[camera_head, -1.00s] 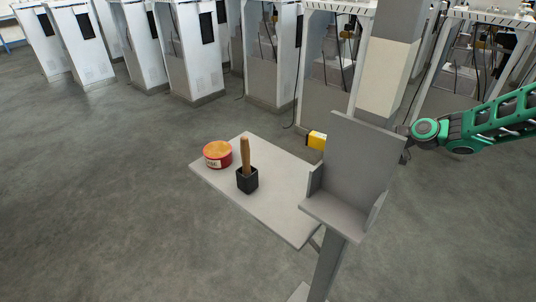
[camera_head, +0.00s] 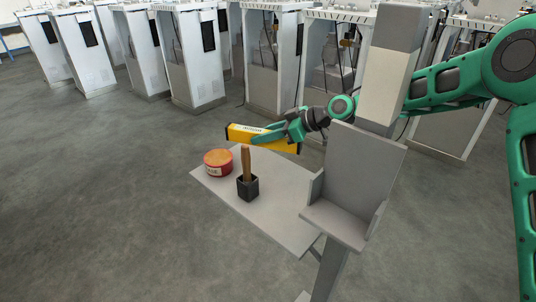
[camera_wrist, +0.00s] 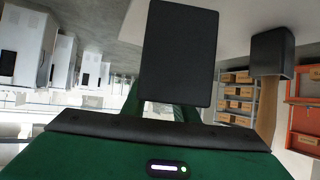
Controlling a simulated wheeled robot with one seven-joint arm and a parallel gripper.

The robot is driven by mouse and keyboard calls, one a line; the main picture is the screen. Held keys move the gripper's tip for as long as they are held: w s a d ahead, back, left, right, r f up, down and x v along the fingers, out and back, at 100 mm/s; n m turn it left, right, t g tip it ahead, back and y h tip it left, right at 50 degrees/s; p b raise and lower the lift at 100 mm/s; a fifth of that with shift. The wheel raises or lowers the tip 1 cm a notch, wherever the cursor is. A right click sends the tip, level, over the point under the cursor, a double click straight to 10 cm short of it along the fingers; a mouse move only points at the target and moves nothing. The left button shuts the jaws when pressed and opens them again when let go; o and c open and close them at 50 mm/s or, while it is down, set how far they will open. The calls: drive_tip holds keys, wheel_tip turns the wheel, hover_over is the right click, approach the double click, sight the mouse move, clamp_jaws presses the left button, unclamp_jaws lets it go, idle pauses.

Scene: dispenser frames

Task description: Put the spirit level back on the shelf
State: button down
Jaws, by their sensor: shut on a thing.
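The yellow spirit level (camera_head: 240,133) with black ends is held roughly level in the air. It is above the far side of the low grey shelf board (camera_head: 222,193). My gripper (camera_head: 262,138) is shut on it around its middle. In the wrist view a black flat face (camera_wrist: 178,55), apparently an end of the level, stands out beyond the green gripper (camera_wrist: 165,118).
On the shelf board are a red round tin (camera_head: 217,163) and an upright mallet (camera_head: 247,184) with a black head, close to the level. A grey backed holder (camera_head: 347,188) on a post stands at right. White cabinets (camera_head: 190,55) line the back.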

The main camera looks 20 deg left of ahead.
sight(264, 160)
drive_tip(key=shift+f, duration=3)
drive_tip(key=shift+f, duration=0.1)
drive_tip(key=c, duration=1.4)
unclamp_jaws()
drive_tip(key=v, duration=1.2)
